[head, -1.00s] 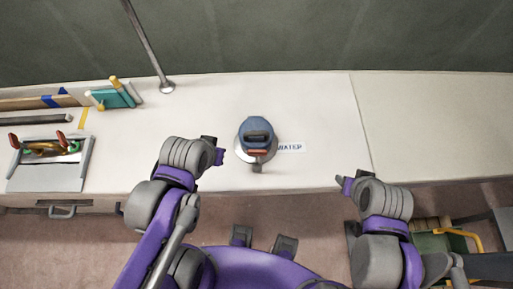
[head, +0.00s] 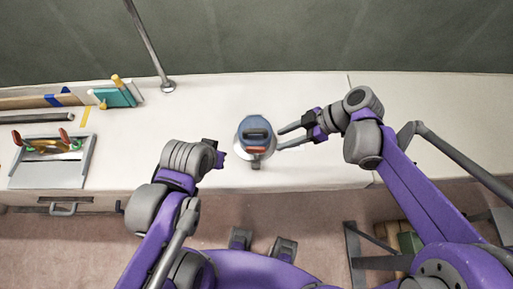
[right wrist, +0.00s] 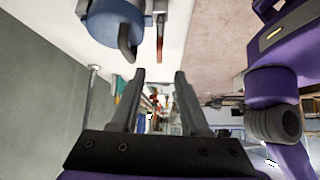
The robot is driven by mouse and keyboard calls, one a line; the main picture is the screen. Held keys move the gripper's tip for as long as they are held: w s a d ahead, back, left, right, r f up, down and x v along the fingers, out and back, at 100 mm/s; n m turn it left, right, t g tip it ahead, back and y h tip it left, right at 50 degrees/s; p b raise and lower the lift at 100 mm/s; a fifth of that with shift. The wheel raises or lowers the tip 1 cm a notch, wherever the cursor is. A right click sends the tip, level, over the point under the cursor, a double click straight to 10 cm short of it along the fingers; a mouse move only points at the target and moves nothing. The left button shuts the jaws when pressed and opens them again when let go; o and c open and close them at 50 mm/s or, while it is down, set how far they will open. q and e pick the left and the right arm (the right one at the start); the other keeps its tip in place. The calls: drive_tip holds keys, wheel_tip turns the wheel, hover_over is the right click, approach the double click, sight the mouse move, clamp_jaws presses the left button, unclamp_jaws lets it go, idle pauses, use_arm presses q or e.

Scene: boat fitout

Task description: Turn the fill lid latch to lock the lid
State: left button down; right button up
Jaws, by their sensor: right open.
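The fill lid (head: 256,128) is a blue round cap with a dark handle on a pale metal ring, on the white counter in the middle of the head view. A red latch (head: 256,150) lies at its near side. My right gripper (head: 278,139) is open and empty, its two fingers pointing left just beside the lid's right side. In the right wrist view the lid (right wrist: 112,22) is at the top, the red latch (right wrist: 160,27) to its right, and the open fingers (right wrist: 159,75) lie below them. My left gripper (head: 221,157) is left of the lid, apart from it; its jaws are unclear.
A metal post (head: 150,45) stands on the counter (head: 215,105) behind and left of the lid. The counter right of my right gripper is clear.

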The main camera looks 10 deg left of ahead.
sight(256, 147)
drive_tip(key=shift+n, duration=0.4)
drive_tip(key=x, duration=1.1)
drive_tip(key=shift+a+r+b, duration=0.25)
drive_tip(key=shift+a+b, duration=0.15)
clamp_jaws()
